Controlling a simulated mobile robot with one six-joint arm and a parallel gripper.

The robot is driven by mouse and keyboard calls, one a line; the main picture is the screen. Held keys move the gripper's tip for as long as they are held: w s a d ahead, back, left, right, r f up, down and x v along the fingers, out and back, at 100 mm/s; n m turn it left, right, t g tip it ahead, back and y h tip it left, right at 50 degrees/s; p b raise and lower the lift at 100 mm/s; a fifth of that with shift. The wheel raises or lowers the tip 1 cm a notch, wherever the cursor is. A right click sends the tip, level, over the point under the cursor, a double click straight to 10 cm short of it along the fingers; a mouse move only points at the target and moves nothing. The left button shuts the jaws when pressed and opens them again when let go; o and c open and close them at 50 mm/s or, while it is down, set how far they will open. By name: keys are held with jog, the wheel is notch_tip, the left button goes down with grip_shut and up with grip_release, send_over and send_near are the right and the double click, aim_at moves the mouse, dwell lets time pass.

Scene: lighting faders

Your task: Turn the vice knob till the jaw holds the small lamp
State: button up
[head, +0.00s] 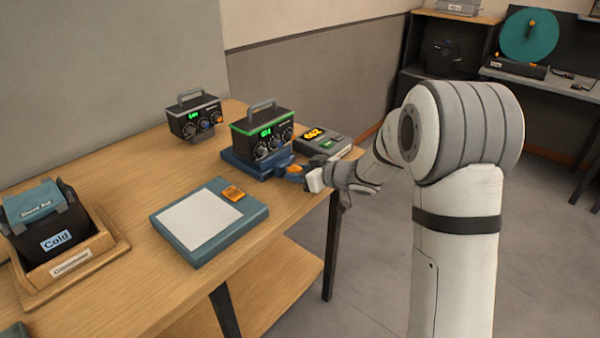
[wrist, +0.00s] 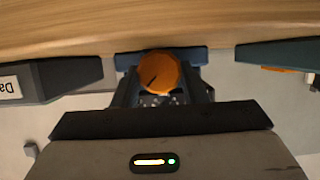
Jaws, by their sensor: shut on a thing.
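A blue vice (head: 238,162) sits near the table's right edge in the head view, with a black control box with a green-lit edge (head: 262,133) on top. The orange vice knob (wrist: 160,72) faces my wrist camera and has a dark pointer line; it also shows in the head view (head: 294,169). My gripper (head: 300,173) comes in from the right and is shut on the knob. In the wrist view my dark fingers (wrist: 160,95) flank the knob. The jaw's contact is hidden, and I cannot make out a separate small lamp.
A grey device with an amber display (head: 325,143) stands close behind my gripper. A second black box (head: 194,116) is at the back. A teal board with white paper (head: 200,222) lies in front. A wooden tray (head: 70,270) holds a dark bin at left.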

jog(key=p, duration=0.3)
jog(key=shift+w+r+m+p, duration=0.1)
jog(key=shift+r+m+p, duration=0.25)
jog(key=shift+m, duration=0.05)
jog(key=m+g+y+p, duration=0.1)
jog(key=p, duration=0.4)
jog(key=shift+d, duration=0.1)
jog(key=shift+w+f+m+p, duration=0.15)
jog(key=shift+m+p, duration=0.35)
jog(key=shift+p, duration=0.45)
jog(key=shift+f+g, duration=0.15)
jog(key=shift+g, duration=0.15)
jog(key=o, duration=1)
jog(key=shift+f, duration=0.1)
jog(key=shift+d, duration=0.1)
